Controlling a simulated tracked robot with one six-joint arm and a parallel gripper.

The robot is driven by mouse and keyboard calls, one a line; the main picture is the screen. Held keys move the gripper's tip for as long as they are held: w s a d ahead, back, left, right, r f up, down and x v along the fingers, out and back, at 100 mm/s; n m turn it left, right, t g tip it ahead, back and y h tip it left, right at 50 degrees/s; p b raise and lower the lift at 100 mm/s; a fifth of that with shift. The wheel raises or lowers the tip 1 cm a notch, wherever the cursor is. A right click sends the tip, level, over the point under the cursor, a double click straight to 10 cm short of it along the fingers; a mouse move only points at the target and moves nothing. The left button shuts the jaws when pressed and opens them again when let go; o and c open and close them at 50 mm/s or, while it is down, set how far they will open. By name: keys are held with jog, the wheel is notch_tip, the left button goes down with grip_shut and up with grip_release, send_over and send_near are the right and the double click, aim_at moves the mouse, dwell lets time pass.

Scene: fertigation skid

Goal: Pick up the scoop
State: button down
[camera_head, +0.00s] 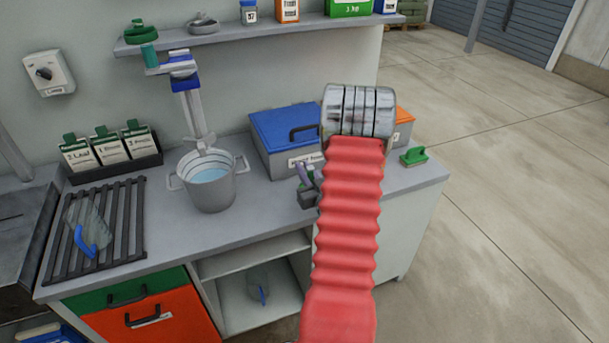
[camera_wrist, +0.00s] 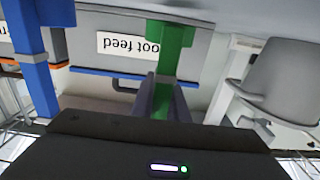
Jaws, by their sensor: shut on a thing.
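My gripper (camera_wrist: 164,100) has its two dark fingers closed around an upright green handle, the scoop (camera_wrist: 172,50), in the wrist view. The scoop's bowl cannot be made out. In the head view my gripper (camera_head: 308,184) is partly hidden behind my red arm, low in front of the blue-lidded box (camera_head: 277,128). That box, labelled "root feed", shows upside down behind the green handle in the wrist view (camera_wrist: 112,72).
A steel pot (camera_head: 208,192) of liquid stands under a stirrer left of my gripper. A blue post (camera_wrist: 32,60) stands to the left in the wrist view. A green brush (camera_head: 414,156) lies at the counter's right end. A blue-handled jug (camera_head: 87,240) lies on the rack.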

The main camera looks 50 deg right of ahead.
notch_tip(320, 180, up, 8)
jog(key=shift+r, duration=0.15)
dwell(0.3)
dwell(0.5)
